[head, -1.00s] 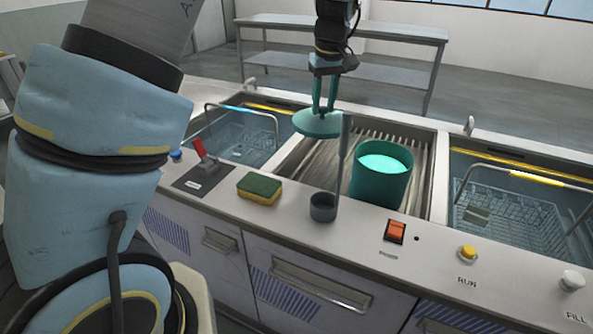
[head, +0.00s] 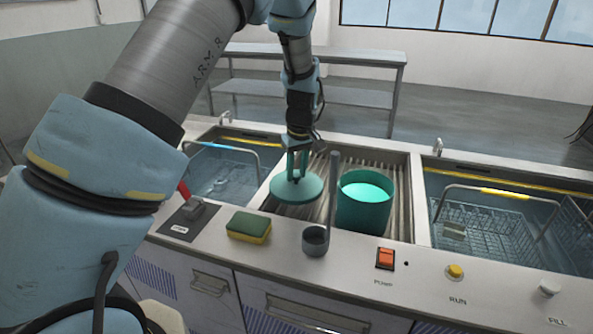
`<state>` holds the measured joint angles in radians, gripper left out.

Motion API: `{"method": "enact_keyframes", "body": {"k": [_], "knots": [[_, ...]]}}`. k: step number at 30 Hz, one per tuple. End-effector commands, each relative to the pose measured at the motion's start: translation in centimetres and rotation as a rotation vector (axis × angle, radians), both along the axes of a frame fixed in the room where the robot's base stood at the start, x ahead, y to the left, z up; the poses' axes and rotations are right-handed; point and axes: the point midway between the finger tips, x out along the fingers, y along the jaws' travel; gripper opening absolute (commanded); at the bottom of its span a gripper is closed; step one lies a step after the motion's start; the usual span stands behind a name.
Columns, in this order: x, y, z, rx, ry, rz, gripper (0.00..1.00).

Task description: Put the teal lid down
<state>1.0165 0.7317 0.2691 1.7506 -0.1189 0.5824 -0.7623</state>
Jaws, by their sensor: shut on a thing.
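The teal lid (head: 297,190) is a flat round disc. My gripper (head: 297,166) is shut on its top and holds it roughly level over the left part of the ribbed drain board (head: 318,208). I cannot tell whether the lid touches the ribs. The open teal pot (head: 362,212) stands on the drain board to the right of the lid, with bright turquoise liquid inside. A grey ladle (head: 316,237) at the front edge has an upright handle that passes between the lid and the pot.
Tanks with wire baskets flank the drain board: a left basket (head: 222,172) and a right basket (head: 490,228). A steel table (head: 330,52) stands behind.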

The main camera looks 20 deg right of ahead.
Motion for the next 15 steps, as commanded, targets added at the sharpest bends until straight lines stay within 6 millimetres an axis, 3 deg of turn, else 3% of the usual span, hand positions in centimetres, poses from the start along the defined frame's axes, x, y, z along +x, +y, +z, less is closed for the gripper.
{"method": "enact_keyframes", "body": {"k": [15], "knots": [[0.0, -0.01, -1.36, -0.001, 0.0, 0.0, 0.0]]}}
